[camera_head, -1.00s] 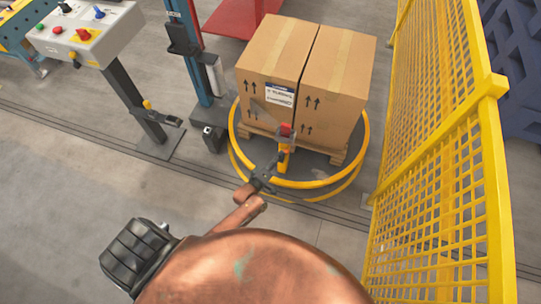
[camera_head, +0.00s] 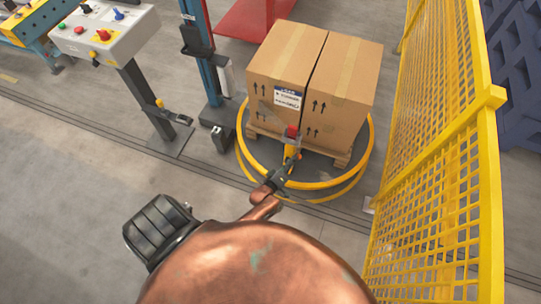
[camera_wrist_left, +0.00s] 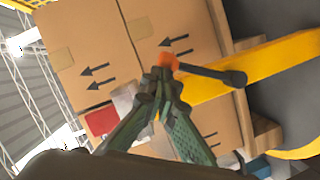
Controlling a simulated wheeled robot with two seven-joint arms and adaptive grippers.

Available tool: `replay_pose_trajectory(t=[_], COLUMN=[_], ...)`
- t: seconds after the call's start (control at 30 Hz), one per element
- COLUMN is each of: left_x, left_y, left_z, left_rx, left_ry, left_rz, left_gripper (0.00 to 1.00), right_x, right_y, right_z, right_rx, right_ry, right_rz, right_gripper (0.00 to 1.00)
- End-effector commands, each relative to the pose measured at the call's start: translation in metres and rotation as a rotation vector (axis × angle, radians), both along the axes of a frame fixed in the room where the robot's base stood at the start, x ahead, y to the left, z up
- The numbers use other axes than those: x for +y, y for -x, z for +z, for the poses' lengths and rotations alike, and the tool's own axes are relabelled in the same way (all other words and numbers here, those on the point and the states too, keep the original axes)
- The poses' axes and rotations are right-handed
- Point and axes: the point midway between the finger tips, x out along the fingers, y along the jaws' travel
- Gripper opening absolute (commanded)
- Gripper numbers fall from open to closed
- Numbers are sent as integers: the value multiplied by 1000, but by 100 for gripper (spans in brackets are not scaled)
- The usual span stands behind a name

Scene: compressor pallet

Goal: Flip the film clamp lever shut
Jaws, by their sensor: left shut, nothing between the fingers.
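The film clamp shows in the head view as a yellow post (camera_head: 290,153) with a red top (camera_head: 291,131), at the near side of the turntable in front of the boxes. In the left wrist view, its lever (camera_wrist_left: 208,73) is a dark bar with a black knob, reaching right from an orange pivot (camera_wrist_left: 168,62) across a yellow bar (camera_wrist_left: 270,68). My left gripper (camera_head: 284,172) is shut and empty just in front of the clamp. In the wrist view its fingertips (camera_wrist_left: 161,84) overlap the area just below the pivot; contact cannot be told. My right gripper is out of view.
Cardboard boxes (camera_head: 288,62) stand on a wooden pallet (camera_head: 342,160) inside a yellow turntable ring (camera_head: 245,165). A yellow mesh fence (camera_head: 440,180) stands close on the right. A control panel (camera_head: 105,35) and a blue mast (camera_head: 205,75) stand to the left.

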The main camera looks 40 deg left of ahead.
Motion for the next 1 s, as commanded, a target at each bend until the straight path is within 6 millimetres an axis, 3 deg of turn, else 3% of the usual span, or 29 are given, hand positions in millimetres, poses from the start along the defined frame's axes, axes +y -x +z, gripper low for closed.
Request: replay_pose_trajectory(t=[0.37,0.63,1.0], left_x=[1,18,12], left_y=[1,16,93], left_z=[2,29,39], left_rx=[-1,-3,1], left_ry=[0,-2,0], left_rz=[-1,-5,-5], left_gripper=[0,0,0], right_x=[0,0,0], right_y=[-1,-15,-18], right_z=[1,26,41], right_rx=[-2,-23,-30], right_ry=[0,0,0], right_rz=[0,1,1], right_gripper=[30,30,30])
